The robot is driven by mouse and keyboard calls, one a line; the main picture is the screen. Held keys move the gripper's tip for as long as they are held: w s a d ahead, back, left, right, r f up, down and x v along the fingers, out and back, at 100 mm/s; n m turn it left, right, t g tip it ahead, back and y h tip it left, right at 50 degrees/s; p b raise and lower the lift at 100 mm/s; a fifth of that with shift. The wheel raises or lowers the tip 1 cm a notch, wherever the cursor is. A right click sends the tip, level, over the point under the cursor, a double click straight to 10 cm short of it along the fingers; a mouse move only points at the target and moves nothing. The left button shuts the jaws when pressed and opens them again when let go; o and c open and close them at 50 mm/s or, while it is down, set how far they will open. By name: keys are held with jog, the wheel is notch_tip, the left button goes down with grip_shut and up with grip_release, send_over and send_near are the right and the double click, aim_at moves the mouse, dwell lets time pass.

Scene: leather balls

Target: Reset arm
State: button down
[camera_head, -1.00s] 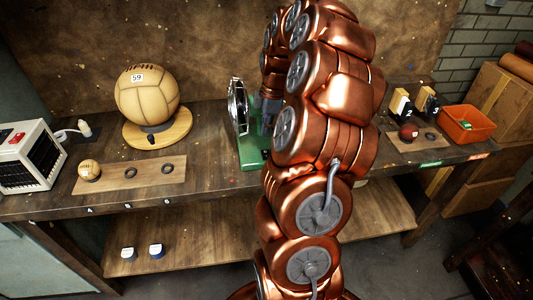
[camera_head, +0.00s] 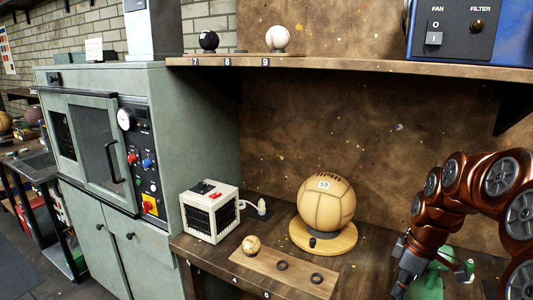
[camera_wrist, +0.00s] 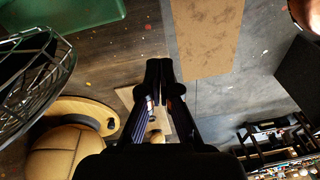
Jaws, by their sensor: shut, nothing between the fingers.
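My gripper (camera_wrist: 159,72) is shut and empty in the wrist view, its two dark fingers together in the middle of the picture. In the head view my copper arm is folded at the right, with its grey wrist end hanging low over the bench; the fingertips are hidden there. A large tan leather ball (camera_head: 326,204) marked 59 sits on a round wooden stand (camera_head: 322,238), left of my arm. It also shows in the wrist view (camera_wrist: 68,152). A small tan ball (camera_head: 251,244) rests on a wooden board (camera_head: 284,271) with two dark rings.
A white heater-like box (camera_head: 210,212) stands at the bench's left end, beside a green-grey cabinet (camera_head: 165,130). A shelf (camera_head: 370,69) above carries a black ball (camera_head: 208,40), a white ball (camera_head: 278,38) and a blue control box (camera_head: 466,30). A green-based wire-caged thing (camera_wrist: 35,75) is close to my gripper.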

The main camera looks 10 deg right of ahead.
jog(key=s+a+r+m, duration=0.2)
jog(key=s+a, duration=0.3)
jog(key=a, duration=0.4)
jog(key=s+a+f+m+g, duration=0.1)
jog(key=s+a+m, duration=0.2)
jog(key=s, duration=0.6)
jog(key=s+a+f+m+g+h, duration=0.1)
jog(key=s+a+m, duration=0.2)
jog(key=s+a, duration=0.4)
jog(key=shift+s+a+m+h, duration=0.2)
jog(key=shift+s+m+h, duration=0.15)
jog(key=shift+s, duration=0.55)
